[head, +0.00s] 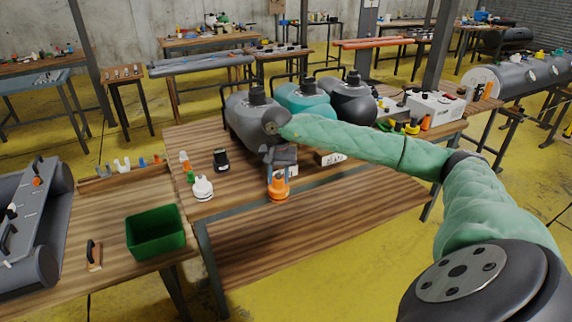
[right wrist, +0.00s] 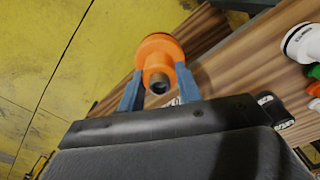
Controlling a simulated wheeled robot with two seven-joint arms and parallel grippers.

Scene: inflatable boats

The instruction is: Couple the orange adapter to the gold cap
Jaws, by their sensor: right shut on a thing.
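My right gripper (head: 279,176) is shut on the orange adapter (head: 278,189), holding it near the front edge of the wooden table. In the right wrist view the blue fingers of my right gripper (right wrist: 159,82) press on both sides of the orange adapter (right wrist: 157,50), whose dark round opening faces the camera. I cannot make out the gold cap for certain; a small yellow piece (head: 412,129) lies at the right end of the table, too small to identify. My left gripper is not in view.
Grey, teal (head: 305,101) and black inflatable boats stand behind my right gripper. A white fitting (head: 203,188) and a black one (head: 221,159) stand to its left. A green bin (head: 155,233) is on the left table. A white box (head: 435,106) stands at the right.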

